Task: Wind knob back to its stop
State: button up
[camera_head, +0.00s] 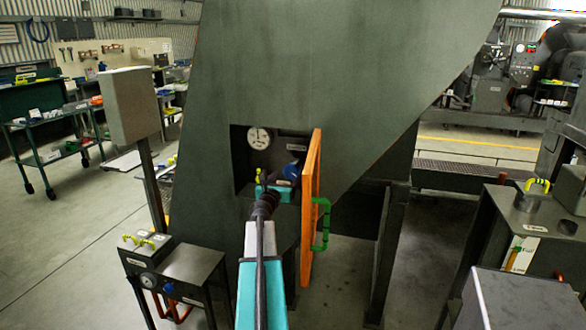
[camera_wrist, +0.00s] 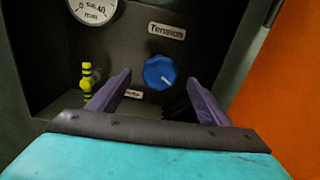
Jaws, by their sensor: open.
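The blue round knob (camera_wrist: 158,72) sits on the back wall of a dark recess, below a label that reads like "Tension". A short white mark shows on its lower right part. In the head view the knob (camera_head: 292,172) shows just beyond my gripper (camera_head: 280,184). In the wrist view my gripper (camera_wrist: 159,79) is open, with its two purple fingers apart. The knob appears between the fingertips, with a gap on each side. I see no contact; the depth left between fingertips and knob is hard to tell.
A dial gauge (camera_wrist: 92,8) is at the recess's upper left, and a yellow-black fitting (camera_wrist: 87,78) at its left. An orange door (camera_head: 311,190) with a green handle (camera_head: 322,225) stands open close on the right. A small unit (camera_head: 175,268) stands at lower left.

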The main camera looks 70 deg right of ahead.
aim_at(294, 167)
jog(key=shift+w+d+p, duration=0.15)
jog(key=shift+d+p, duration=0.2)
jog(key=shift+d, duration=2.3)
jog(key=shift+w+d+p, duration=0.1)
jog(key=shift+d+p, duration=0.25)
jog(key=shift+d, duration=2.25)
